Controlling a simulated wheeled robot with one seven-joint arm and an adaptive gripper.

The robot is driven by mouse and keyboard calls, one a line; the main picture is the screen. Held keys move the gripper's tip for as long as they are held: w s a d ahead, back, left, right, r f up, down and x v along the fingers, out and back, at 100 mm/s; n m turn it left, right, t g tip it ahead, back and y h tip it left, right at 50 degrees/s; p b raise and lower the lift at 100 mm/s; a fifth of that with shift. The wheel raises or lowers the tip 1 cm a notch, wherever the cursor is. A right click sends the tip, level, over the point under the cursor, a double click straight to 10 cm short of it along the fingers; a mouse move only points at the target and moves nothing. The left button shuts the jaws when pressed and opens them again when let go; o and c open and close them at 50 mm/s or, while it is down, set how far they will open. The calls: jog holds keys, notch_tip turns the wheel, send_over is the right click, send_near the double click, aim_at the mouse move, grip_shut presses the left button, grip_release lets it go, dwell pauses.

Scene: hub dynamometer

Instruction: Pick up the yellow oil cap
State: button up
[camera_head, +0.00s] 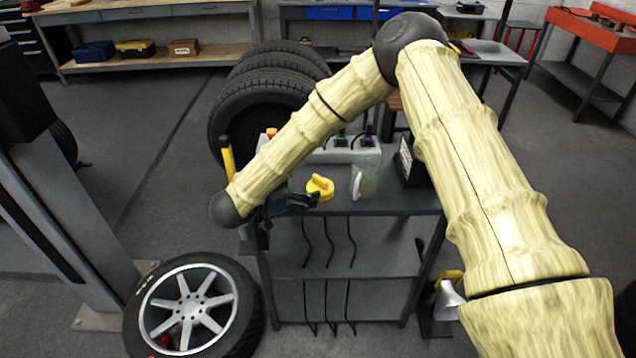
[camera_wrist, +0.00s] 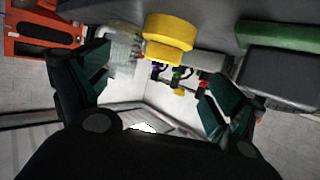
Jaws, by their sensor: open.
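The yellow oil cap (camera_head: 320,187) is on the grey cart top near its front edge, in the head view. In the wrist view the yellow oil cap (camera_wrist: 169,40) shows large, beyond the fingertips and roughly midway between them. My gripper (camera_head: 302,200) is beside the cap's lower left in the head view, partly hidden by my wrist. In the wrist view my gripper (camera_wrist: 155,95) has its two dark green fingers spread wide with nothing between them. I cannot tell whether a fingertip touches the cap.
A clear cup (camera_head: 363,182) stands just right of the cap. Behind is a light block (camera_head: 345,152) with several coloured-top items. A dark box (camera_head: 408,165) stands at the cart's (camera_head: 400,203) right. Stacked tires (camera_head: 262,100) are behind, and a wheel (camera_head: 190,308) lies at the front left.

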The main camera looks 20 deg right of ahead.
aim_at(318, 180)
jog(key=x, duration=0.4)
jog(key=shift+w+d+p, duration=0.15)
jog(key=shift+p, duration=0.2)
jog(key=shift+w+d, duration=0.1)
jog(key=shift+d, duration=0.1)
jog(key=shift+p+x, duration=0.9)
jog(key=shift+x, duration=1.4)
jog(key=shift+w+a+r, duration=0.1)
jog(key=shift+w, duration=0.15)
jog(key=c, duration=1.1)
